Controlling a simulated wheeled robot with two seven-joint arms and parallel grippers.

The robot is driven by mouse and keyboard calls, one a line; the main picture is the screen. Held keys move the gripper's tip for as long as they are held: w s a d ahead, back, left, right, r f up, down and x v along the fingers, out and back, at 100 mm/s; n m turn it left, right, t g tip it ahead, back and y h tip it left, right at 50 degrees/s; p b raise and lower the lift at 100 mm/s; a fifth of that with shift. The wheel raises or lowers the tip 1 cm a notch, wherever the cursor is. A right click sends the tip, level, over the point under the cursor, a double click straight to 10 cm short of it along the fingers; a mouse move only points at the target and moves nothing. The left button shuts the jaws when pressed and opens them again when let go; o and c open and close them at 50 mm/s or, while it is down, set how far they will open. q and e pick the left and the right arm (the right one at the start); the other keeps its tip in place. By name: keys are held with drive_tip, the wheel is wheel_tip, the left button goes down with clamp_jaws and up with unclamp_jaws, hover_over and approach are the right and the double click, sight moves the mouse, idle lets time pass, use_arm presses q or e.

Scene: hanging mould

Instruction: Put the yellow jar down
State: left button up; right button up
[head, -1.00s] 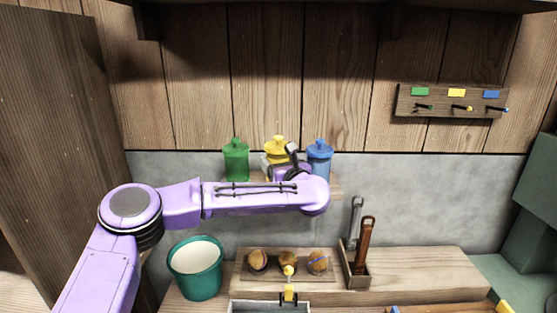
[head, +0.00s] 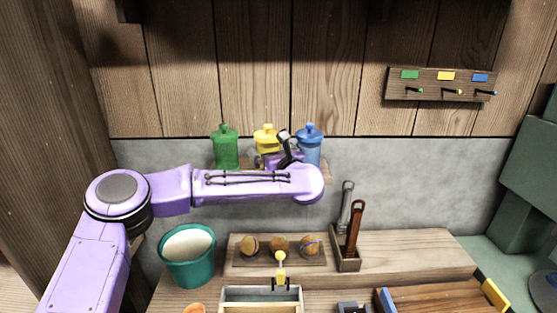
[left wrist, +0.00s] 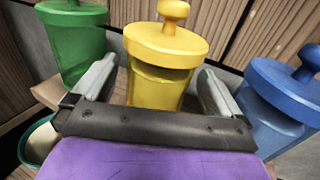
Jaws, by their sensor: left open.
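The yellow jar (head: 266,136) stands upright on a small wall shelf (head: 327,172), between the green jar (head: 225,148) and the blue jar (head: 310,142). My left gripper (head: 281,150) is in front of it and hides its lower part. In the left wrist view the yellow jar (left wrist: 162,62) shows its lid and knob. My left gripper (left wrist: 157,75) is open there, with one finger on each side of the jar body. I cannot tell whether the fingers touch it. My right gripper is not in view.
Below the shelf is a worktop with a teal bucket (head: 187,257), several round brown pieces on a board (head: 240,264), and a tool holder (head: 347,262). A hook rack (head: 441,85) hangs on the wall at right. The green and blue jars flank the gripper closely.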

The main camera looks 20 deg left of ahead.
use_arm(q)
drive_tip(key=b+v, duration=0.3)
drive_tip(key=v, duration=0.7)
drive_tip(key=shift+s+d, duration=0.2)
drive_tip(key=shift+f, duration=0.1)
